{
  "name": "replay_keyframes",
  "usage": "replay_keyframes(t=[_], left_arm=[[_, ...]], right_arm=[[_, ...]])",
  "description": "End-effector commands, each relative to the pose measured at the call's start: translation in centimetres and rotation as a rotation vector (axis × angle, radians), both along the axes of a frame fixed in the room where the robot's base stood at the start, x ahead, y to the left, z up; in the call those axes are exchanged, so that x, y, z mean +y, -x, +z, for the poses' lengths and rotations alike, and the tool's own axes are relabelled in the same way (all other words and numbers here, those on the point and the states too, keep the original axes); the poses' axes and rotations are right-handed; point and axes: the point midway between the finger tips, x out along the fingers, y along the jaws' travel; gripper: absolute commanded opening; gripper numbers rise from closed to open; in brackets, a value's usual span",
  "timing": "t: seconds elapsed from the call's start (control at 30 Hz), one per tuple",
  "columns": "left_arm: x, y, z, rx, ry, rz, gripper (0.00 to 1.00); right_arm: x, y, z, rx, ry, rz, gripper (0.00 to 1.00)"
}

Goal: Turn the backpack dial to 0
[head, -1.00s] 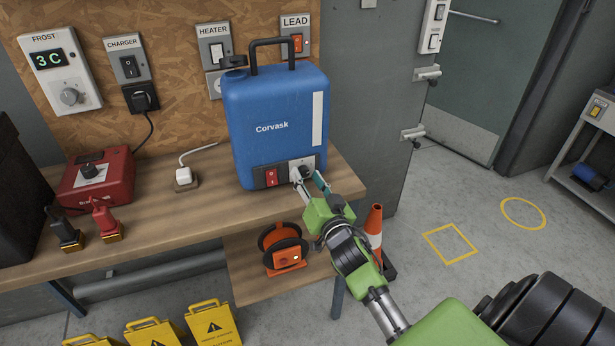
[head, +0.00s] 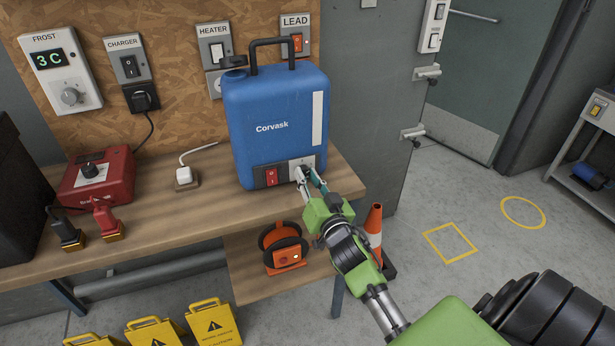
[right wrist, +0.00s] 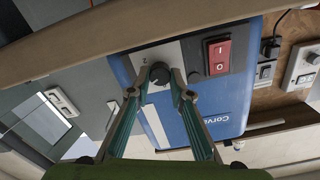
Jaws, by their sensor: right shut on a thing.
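The blue Corvask backpack (head: 277,105) stands upright on the wooden bench. Its front panel has a red switch (head: 271,176) and, to the right of it, a dial that my gripper mostly hides in the head view. In the right wrist view the dark round dial (right wrist: 160,74) sits on a pale panel beside the red switch (right wrist: 219,57). Small marks surround it; I cannot read its setting. My right gripper (head: 312,175) is shut on the dial, its fingertips on either side of it. My left gripper is not in view.
The bench (head: 215,205) also carries a red box (head: 97,180) with a knob, two plugs and a white plug (head: 184,177). An orange reel (head: 284,250) sits on the lower shelf, and a traffic cone (head: 374,225) stands right of the bench. Wall switches line the board behind.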

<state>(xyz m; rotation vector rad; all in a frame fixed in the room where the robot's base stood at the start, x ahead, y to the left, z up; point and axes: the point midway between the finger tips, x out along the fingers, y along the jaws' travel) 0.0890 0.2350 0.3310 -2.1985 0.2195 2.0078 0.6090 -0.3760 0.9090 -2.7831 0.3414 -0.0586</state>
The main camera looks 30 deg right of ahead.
Motion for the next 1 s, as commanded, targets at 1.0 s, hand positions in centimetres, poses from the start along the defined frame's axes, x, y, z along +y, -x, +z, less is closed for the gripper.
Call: replay_keyframes(t=[1.0], left_arm=[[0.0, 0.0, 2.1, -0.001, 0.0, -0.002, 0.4]], right_arm=[[0.1, 0.0, 0.0, 0.218, 0.873, 0.0, 0.0]])
